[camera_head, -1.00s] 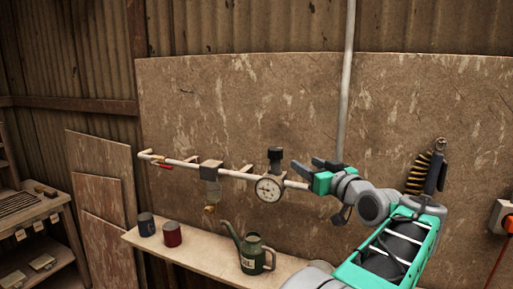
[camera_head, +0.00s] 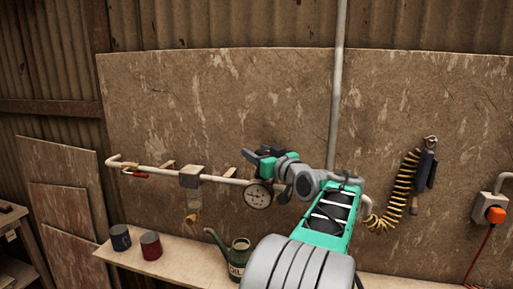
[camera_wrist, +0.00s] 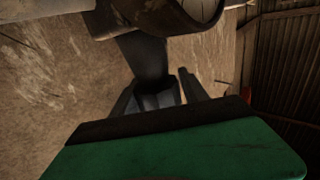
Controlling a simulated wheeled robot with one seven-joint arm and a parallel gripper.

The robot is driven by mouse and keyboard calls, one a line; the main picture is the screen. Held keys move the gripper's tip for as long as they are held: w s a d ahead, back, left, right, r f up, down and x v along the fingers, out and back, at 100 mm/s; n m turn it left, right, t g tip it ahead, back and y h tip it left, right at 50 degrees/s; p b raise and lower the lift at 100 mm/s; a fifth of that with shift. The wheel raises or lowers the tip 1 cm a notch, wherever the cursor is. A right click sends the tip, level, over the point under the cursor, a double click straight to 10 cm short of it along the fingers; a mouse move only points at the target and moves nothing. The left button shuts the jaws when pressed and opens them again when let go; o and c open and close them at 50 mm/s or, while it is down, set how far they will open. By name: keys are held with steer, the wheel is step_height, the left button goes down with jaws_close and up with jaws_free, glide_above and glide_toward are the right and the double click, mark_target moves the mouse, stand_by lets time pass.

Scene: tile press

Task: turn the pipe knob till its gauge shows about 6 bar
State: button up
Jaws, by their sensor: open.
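The pipe gauge (camera_head: 258,195) has a round pale face in a dark rim and hangs on the white pipe. Its needle is too small to read. The black knob sits above the gauge and is mostly hidden by my gripper (camera_head: 261,160) in the head view. In the wrist view the knob's dark body (camera_wrist: 146,60) reaches from the gauge's housing (camera_wrist: 165,20) down to between my two fingers. My gripper is open, with a finger to each side of the knob. I cannot tell whether either finger touches it.
The white pipe (camera_head: 225,180) runs along the wall board with a grey filter block (camera_head: 190,176) and a red-handled valve (camera_head: 136,174). Below, a shelf holds a blue mug (camera_head: 120,238), a red mug (camera_head: 151,246) and a green oil can (camera_head: 239,257). A coiled hose (camera_head: 405,190) hangs right.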

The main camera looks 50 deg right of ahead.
steer(key=shift+w+d, duration=0.15)
steer(key=shift+w, duration=0.15)
steer(key=shift+c, duration=0.2)
steer(key=c, duration=1)
